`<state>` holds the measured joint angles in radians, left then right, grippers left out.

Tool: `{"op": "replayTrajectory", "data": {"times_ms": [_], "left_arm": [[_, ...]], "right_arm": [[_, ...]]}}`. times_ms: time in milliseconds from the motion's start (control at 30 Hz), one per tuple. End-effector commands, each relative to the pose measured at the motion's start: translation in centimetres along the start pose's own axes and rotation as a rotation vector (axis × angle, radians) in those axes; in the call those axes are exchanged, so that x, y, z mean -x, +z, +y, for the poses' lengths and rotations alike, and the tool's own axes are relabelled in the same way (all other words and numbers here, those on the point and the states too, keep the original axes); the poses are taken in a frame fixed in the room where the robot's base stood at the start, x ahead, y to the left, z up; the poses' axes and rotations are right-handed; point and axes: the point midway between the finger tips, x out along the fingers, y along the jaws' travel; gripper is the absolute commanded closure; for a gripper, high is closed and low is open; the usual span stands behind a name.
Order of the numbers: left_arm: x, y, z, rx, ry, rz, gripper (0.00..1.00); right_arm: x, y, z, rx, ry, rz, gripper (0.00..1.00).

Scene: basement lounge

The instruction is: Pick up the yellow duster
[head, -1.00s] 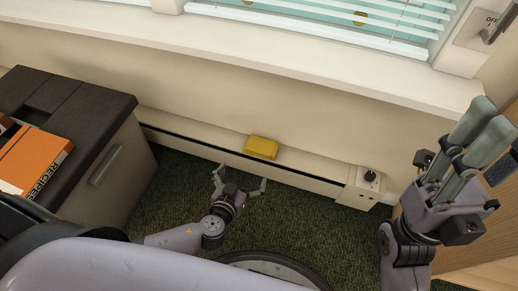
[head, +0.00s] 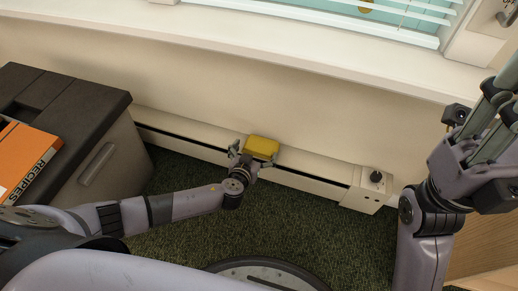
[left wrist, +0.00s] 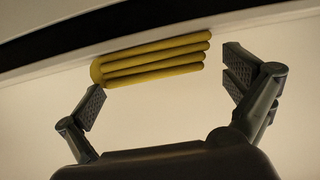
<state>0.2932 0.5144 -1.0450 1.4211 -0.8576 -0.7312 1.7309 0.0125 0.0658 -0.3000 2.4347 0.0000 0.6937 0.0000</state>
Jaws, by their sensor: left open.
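The yellow duster (head: 262,146) lies on top of the long cream baseboard heater (head: 310,178) against the wall. It also shows in the left wrist view (left wrist: 152,60) as a ribbed yellow block. My left gripper (head: 254,158) is at the near side of the duster. My right gripper (head: 495,110) is raised at the right edge, partly cut off and far from the duster. I cannot tell its opening.
A dark-topped cabinet (head: 75,100) with an orange recipe book (head: 22,158) stands at the left. A control box with a black knob (head: 376,177) is at the heater's right end. A window sill (head: 250,50) runs above. Green carpet (head: 300,225) lies in front.

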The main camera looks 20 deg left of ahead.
Motion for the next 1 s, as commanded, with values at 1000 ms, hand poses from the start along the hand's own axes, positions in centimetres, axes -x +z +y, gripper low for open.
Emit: {"op": "replayTrajectory", "data": {"times_ms": [1000], "left_arm": [[-1.35, -0.03, 0.07, 0.0, 0.001, 0.0, 0.36]], "right_arm": [[-0.3, -0.14, -0.09, 0.002, -0.007, 0.018, 0.6]]}}
